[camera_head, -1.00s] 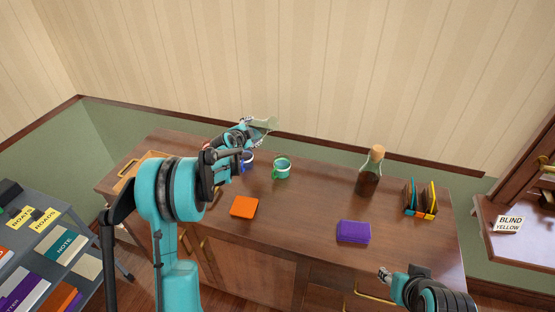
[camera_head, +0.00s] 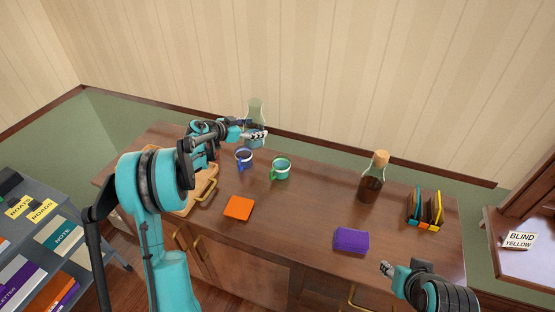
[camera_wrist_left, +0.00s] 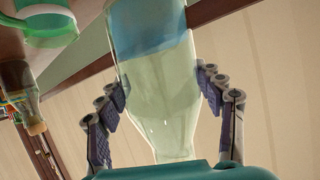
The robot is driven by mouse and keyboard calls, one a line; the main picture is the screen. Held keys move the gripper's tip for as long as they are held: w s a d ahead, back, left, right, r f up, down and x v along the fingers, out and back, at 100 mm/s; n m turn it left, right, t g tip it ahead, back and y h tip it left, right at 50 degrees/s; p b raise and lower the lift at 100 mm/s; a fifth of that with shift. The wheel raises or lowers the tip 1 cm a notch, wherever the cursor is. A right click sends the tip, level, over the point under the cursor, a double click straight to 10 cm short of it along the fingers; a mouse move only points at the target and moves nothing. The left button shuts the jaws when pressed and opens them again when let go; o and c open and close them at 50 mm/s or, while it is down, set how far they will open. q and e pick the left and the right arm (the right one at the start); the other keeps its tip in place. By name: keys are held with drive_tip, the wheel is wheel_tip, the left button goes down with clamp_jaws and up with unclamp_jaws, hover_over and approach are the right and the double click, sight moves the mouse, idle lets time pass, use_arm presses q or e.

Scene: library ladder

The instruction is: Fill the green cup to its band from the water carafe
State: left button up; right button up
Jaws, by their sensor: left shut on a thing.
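The water carafe (camera_head: 256,107) is clear glass and stands upright behind the cups in the head view. My left gripper (camera_head: 256,133) is shut around it. In the left wrist view the carafe (camera_wrist_left: 160,85) fills the middle, with bluish water in it, between the two fingers. I cannot tell whether its base touches the cabinet top. The green cup (camera_head: 281,170) stands upright on the cabinet, in front and to the right of the carafe; its water level is not clear. My right gripper (camera_head: 387,268) is at the lower right, away from these things; its jaws are too small to judge.
A blue cup (camera_head: 244,159) stands just left of the green cup. On the cabinet top (camera_head: 310,210) are an orange block (camera_head: 238,208), a purple block (camera_head: 351,240), a corked dark bottle (camera_head: 373,180), a colourful rack (camera_head: 425,207) and a wooden tray (camera_head: 204,190).

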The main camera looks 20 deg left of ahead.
sight(249, 115)
use_arm(q)
drive_tip(key=shift+s+d+r+n+h, duration=0.1)
drive_tip(key=shift+d+r+n+h, duration=0.2)
drive_tip(key=shift+r, duration=0.35)
drive_tip(key=shift+r+p, duration=1.6)
drive_tip(key=shift+r, duration=0.8)
